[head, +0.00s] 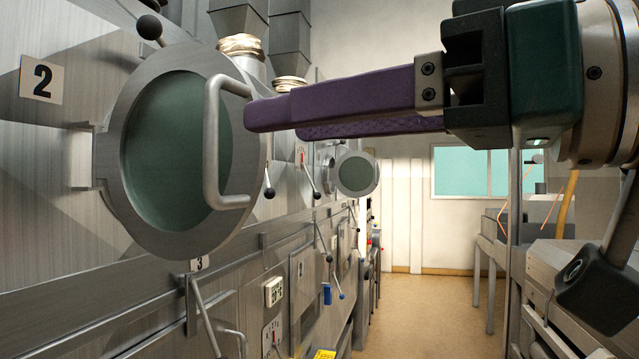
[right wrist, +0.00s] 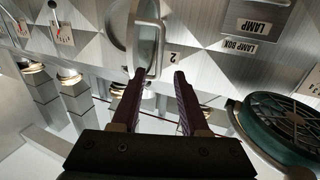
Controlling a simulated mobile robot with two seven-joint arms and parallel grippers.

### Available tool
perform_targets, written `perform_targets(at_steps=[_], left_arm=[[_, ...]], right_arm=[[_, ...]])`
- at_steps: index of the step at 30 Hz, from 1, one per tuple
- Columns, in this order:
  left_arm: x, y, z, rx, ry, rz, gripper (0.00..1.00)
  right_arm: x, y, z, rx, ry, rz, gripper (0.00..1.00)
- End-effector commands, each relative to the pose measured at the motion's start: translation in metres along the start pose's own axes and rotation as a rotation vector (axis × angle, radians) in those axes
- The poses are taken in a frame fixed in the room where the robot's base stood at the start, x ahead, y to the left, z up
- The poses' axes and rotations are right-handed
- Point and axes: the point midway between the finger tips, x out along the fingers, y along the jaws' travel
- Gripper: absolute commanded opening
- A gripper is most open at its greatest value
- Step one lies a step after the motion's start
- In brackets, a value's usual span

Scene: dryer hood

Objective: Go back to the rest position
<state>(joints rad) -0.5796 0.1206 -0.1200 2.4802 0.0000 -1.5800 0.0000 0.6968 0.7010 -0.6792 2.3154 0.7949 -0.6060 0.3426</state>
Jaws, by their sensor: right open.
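My right gripper (head: 275,120) reaches in from the right in the head view, its two purple fingers pointing at the metal wall. It is open and empty. The fingertips are just right of the curved metal handle (head: 211,150) on the round door with green glass (head: 165,150). In the right wrist view, the fingertips (right wrist: 158,75) stand apart, and the handle (right wrist: 148,40) shows beyond them, not between the fingers. I cannot tell the exact gap. My left gripper is not in view.
The metal panel wall (head: 50,200) fills the left, with a "2" plate (head: 41,79), levers and a black ball knob (head: 149,27). A second, smaller round door (head: 357,173) is farther along. Metal equipment (head: 560,270) stands at the right. The tan floor (head: 430,310) between is clear.

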Motion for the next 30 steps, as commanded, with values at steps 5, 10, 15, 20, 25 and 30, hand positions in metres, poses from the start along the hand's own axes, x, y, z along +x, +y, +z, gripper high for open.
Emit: perform_targets(at_steps=[5,10,15,20,25,30], left_arm=[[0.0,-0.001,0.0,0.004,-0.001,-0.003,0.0],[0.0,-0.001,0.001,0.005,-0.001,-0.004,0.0],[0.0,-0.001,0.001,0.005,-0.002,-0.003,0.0],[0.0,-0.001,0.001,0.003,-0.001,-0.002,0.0],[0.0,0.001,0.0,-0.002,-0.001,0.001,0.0],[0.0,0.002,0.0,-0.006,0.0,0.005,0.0]], right_arm=[[0.0,0.001,0.007,0.005,-0.012,0.011,0.44],[-0.005,0.009,0.059,0.047,-0.119,0.111,0.44],[-0.043,0.024,0.155,0.144,-0.365,0.325,0.44],[-0.112,0.019,0.246,0.269,-0.671,0.517,0.44],[-0.186,-0.007,0.309,0.386,-0.953,0.644,0.44],[-0.255,-0.044,0.345,0.493,-1.201,0.725,0.44]])
